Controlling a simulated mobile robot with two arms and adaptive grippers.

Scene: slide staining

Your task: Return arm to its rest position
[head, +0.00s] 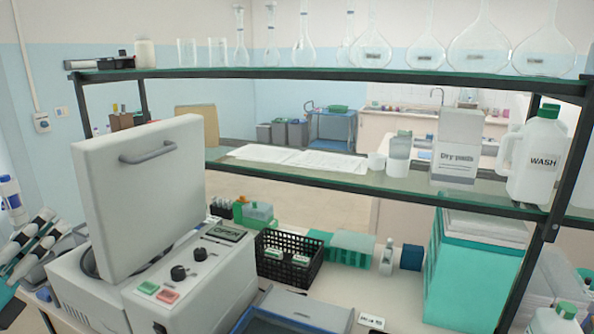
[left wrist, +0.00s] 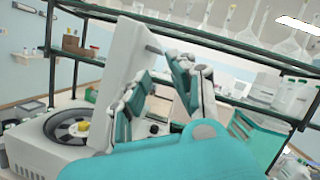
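My left gripper (left wrist: 165,78) shows in the left wrist view, with its teal-padded fingers spread apart and nothing seen between them. I cannot make it out in the head view. Whether the gripper touches the lid is not clear. My right gripper is in neither view.
A two-tier shelf (head: 300,178) spans the bench, holding glass flasks, a Dry pads box (head: 458,150) and a WASH jug (head: 533,160). A black basket (head: 289,258) and a teal box (head: 475,275) stand below. Pipettes (head: 30,238) stand at the left.

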